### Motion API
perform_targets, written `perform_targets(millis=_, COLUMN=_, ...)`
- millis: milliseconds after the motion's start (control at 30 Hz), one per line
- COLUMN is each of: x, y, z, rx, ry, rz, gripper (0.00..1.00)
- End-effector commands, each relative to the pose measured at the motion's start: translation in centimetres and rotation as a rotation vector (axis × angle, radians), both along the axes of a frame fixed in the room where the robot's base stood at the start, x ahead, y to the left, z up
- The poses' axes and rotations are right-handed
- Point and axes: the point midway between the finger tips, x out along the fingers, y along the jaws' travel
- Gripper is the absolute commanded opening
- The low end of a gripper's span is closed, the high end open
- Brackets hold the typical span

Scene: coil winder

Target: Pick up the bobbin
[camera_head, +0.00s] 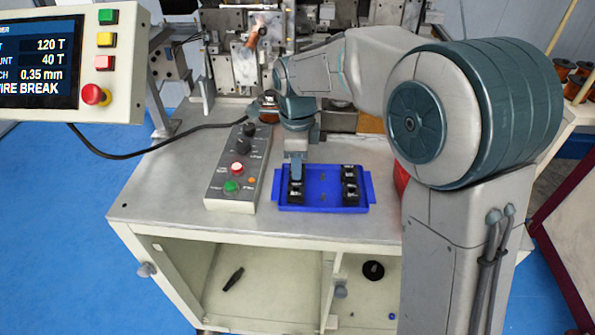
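A blue tray (322,208) lies on the grey bench top near its front edge. Small black block-like parts stand in it, which look like bobbins: one at the left (296,194), one at the back right (349,172) and one at the front right (350,195). My gripper (296,178) points down over the left side of the tray, just behind and above the left black bobbin. I cannot tell whether it touches that part. Its fingers are seen edge-on and small, so their opening is hidden.
A grey control box (237,170) with coloured buttons stands left of the tray. The winding machine (245,60) rises behind. A screen panel (70,60) reading "WIRE BREAK" hangs at the upper left. Copper wire spools (572,85) sit at the far right. The bench's front left is clear.

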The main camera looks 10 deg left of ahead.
Motion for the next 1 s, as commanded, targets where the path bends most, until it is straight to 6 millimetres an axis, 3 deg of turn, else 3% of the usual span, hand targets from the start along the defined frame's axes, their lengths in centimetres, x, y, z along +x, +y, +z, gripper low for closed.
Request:
perform_targets(millis=100, x=0.0, y=0.0, z=-1.2, rx=0.000, ry=0.001, rz=0.000, gripper=0.40)
perform_targets(millis=367, x=0.0, y=0.0, z=-1.5, rx=0.000, ry=0.000, rz=0.000, gripper=0.40)
perform_targets(millis=467, x=0.0, y=0.0, z=-1.4, rx=0.000, ry=0.000, rz=0.000, gripper=0.13)
perform_targets(millis=833, x=0.0, y=0.0, z=-1.2, rx=0.001, ry=-0.001, rz=0.000, gripper=0.12)
perform_targets(millis=1000, x=0.0, y=0.0, z=0.2, rx=0.002, ry=-0.003, rz=0.000, gripper=0.12)
